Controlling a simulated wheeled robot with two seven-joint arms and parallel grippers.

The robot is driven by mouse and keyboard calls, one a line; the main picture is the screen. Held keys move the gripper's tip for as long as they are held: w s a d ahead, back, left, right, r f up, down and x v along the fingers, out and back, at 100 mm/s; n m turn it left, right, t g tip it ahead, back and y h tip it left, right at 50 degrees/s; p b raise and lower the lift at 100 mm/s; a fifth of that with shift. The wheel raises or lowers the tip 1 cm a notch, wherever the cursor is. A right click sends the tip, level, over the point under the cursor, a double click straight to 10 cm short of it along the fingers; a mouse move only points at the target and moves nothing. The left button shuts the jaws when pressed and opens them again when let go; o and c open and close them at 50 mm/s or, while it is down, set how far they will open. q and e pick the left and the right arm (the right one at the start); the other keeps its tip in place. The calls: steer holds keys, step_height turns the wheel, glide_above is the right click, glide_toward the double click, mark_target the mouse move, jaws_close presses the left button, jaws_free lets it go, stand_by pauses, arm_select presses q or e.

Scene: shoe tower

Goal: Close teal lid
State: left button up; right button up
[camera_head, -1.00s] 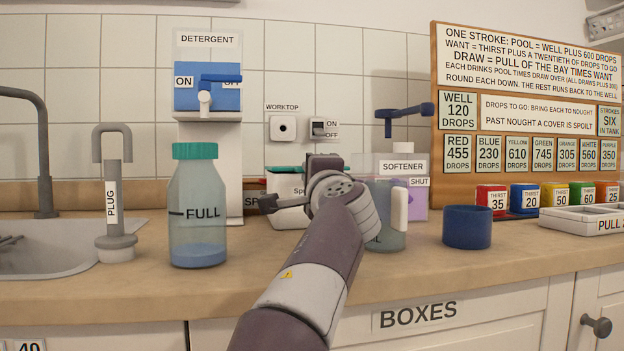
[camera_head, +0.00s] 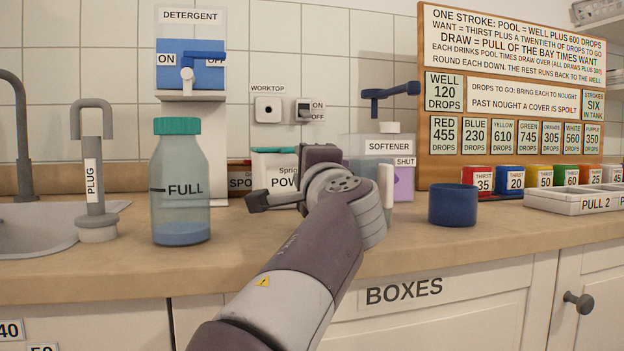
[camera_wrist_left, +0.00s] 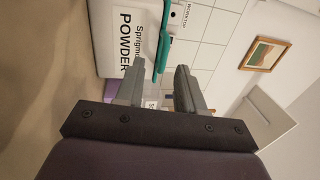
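A white Sprigmo powder box (camera_head: 262,172) stands at the back of the worktop, partly hidden behind my left arm. Its teal lid (camera_head: 275,150) shows as a thin strip along the top. In the left wrist view the box (camera_wrist_left: 110,40) is close ahead, turned sideways, and the teal lid (camera_wrist_left: 163,45) runs along its top edge. I cannot tell how far the lid is raised. My left gripper (camera_wrist_left: 160,72) is open, with the lid ahead of the gap between its fingers and no clear contact. My right gripper is not in view.
A FULL bottle (camera_head: 180,195) with a teal cap stands left of my arm. A blue cup (camera_head: 453,204) and a white tray (camera_head: 575,201) stand to the right. The softener dispenser (camera_head: 390,150) is behind my wrist. The worktop front is mostly clear.

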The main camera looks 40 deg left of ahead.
arm_select(q)
steer(key=v, duration=0.6)
steer(key=shift+s+d, duration=0.15)
steer(key=shift+r, duration=0.15)
